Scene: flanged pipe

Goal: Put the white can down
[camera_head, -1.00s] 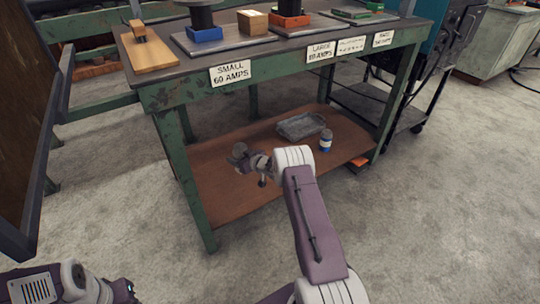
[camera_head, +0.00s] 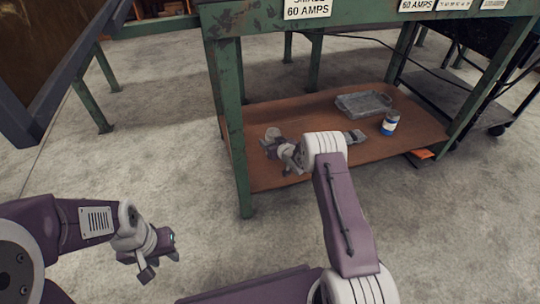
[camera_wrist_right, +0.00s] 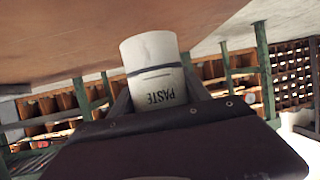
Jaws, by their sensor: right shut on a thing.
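In the right wrist view the white can (camera_wrist_right: 155,68), marked PASTE upside down in the picture, sits between the fingers of my right gripper (camera_wrist_right: 158,100). In the head view my right gripper (camera_head: 277,150) is over the left part of the brown lower shelf (camera_head: 330,115), shut on the can. The can shows there only as a small pale shape (camera_head: 272,133). I cannot tell whether it touches the shelf. My left gripper (camera_head: 160,265) is empty, low at the left over the floor, its fingers apart.
A blue and white can (camera_head: 389,123) and a grey metal tray (camera_head: 363,104) stand on the shelf's right part. A grey piece (camera_head: 355,136) lies partly behind my right arm. A green table leg (camera_head: 235,150) rises at the shelf's left front corner.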

